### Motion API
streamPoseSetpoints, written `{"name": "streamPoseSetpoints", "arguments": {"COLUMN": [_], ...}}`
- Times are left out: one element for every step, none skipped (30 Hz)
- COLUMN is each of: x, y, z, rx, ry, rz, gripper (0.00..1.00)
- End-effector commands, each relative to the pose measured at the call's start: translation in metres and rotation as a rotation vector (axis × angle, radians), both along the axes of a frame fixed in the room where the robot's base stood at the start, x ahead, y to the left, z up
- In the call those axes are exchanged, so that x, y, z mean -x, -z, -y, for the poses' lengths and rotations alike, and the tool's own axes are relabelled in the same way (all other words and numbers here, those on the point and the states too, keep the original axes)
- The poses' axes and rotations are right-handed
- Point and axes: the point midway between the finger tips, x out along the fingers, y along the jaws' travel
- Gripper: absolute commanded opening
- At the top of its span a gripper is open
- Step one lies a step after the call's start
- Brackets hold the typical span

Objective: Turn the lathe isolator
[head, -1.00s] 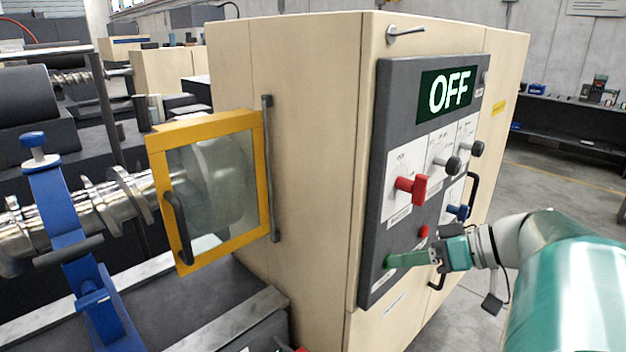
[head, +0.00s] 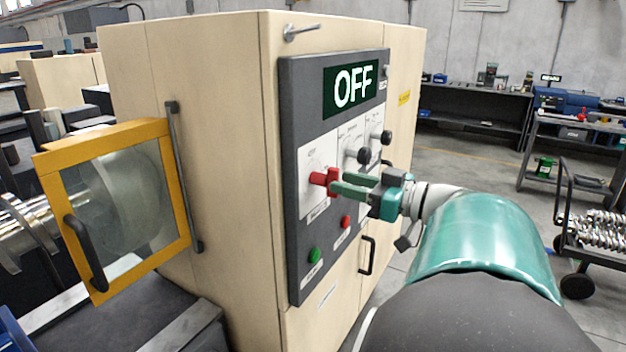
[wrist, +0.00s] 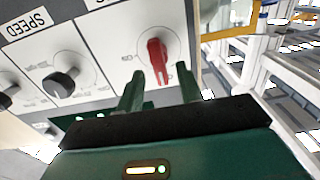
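The red isolator handle (head: 323,179) is on a white plate on the dark control panel (head: 296,240). In the wrist view the red handle (wrist: 157,54) stands roughly upright on its round base. My gripper (head: 340,183) is at the panel, just right of the handle in the head view. In the wrist view my gripper (wrist: 161,77) is open, with one green finger on each side of the handle's lower end. I cannot tell whether either finger touches it. The display (head: 350,90) above reads OFF.
Black knobs (head: 364,155) sit right of the handle. A red button (head: 345,222) and green button (head: 314,255) are below. A yellow-framed guard (head: 110,210) stands at left. A cart (head: 590,225) is at right, with open floor between.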

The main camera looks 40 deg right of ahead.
Motion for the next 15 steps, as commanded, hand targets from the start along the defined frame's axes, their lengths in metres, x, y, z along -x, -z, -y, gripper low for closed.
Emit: {"name": "streamPoseSetpoints", "arguments": {"x": [-0.008,-0.013,-0.018,-0.022,-0.024,-0.028,-0.030,-0.031,-0.033,-0.033,-0.034,-0.034,-0.034,-0.034,-0.034], "y": [0.000,0.000,0.000,0.000,0.000,0.000,0.000,0.000,0.000,0.000,0.000,0.000,0.000,0.000,0.000], "z": [-0.004,-0.005,-0.007,-0.008,-0.008,-0.009,-0.010,-0.010,-0.011,-0.011,-0.011,-0.011,-0.011,-0.011,-0.011], "rx": [0.000,0.000,0.000,0.000,0.000,0.000,0.000,0.000,0.000,0.000,0.000,0.000,0.000,0.000,0.000], "ry": [-0.003,-0.001,-0.001,-0.001,0.001,0.001,0.001,0.001,0.001,0.001,0.002,0.002,0.002,0.002,0.002], "rz": [-0.001,-0.001,0.000,0.000,0.000,-0.001,-0.001,-0.001,0.000,0.000,0.000,0.000,0.000,0.000,0.000], "gripper": [0.36,0.36,0.36,0.36,0.36,0.36,0.36,0.36,0.36,0.36,0.36,0.36,0.36,0.36,0.36]}}
